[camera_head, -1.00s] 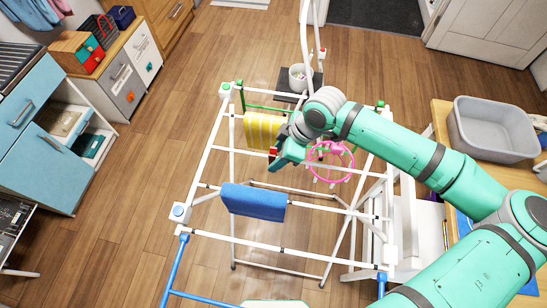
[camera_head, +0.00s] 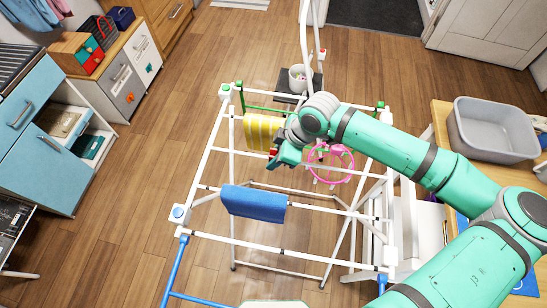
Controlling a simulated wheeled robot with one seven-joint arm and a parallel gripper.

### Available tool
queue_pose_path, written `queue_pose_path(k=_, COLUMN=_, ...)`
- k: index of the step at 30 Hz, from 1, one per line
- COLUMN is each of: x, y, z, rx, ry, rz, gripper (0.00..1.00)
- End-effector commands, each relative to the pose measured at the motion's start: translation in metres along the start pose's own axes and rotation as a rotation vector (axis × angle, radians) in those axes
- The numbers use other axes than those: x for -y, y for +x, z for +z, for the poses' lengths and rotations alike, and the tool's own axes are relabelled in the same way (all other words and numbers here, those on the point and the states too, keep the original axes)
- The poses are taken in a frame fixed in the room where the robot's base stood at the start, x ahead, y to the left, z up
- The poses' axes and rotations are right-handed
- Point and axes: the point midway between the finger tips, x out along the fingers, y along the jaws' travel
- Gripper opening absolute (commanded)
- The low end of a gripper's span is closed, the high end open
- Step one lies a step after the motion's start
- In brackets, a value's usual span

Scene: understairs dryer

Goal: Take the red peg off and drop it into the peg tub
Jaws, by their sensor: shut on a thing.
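The red peg (camera_head: 274,153) shows as a small red spot at the tip of my gripper (camera_head: 276,156), which is shut on it. The gripper is at the right edge of the yellow striped cloth (camera_head: 262,131) that hangs over a white rail of the drying rack (camera_head: 205,161). The arm hides most of the peg, so I cannot tell if it still touches the cloth or rail. A light grey tub (camera_head: 298,78) with small items inside, which looks like the peg tub, stands on a dark platform behind the rack.
A blue cloth (camera_head: 254,202) hangs on a nearer rail. A pink ring hanger (camera_head: 331,163) hangs right of my gripper. A grey basin (camera_head: 492,129) sits on the wooden table at right. Blue cabinets (camera_head: 38,155) stand at left, with open floor between them and the rack.

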Motion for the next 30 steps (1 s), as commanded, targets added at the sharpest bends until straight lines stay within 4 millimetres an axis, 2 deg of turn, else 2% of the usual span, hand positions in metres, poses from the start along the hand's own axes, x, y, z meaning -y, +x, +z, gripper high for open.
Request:
queue_pose_path(k=5, x=0.0, y=-0.016, z=-0.007, rx=-0.002, ry=-0.002, rz=0.001, gripper=0.01)
queue_pose_path(k=12, x=-0.001, y=-0.058, z=-0.024, rx=-0.003, ry=-0.002, rz=0.001, gripper=0.01)
queue_pose_path(k=18, x=-0.001, y=-0.084, z=-0.034, rx=-0.003, ry=-0.001, rz=0.001, gripper=0.01)
queue_pose_path(k=23, x=0.0, y=-0.092, z=-0.036, rx=-0.002, ry=0.0, rz=-0.001, gripper=0.01)
queue_pose_path(k=30, x=0.0, y=-0.092, z=-0.038, rx=-0.002, ry=-0.003, rz=-0.002, gripper=0.01)
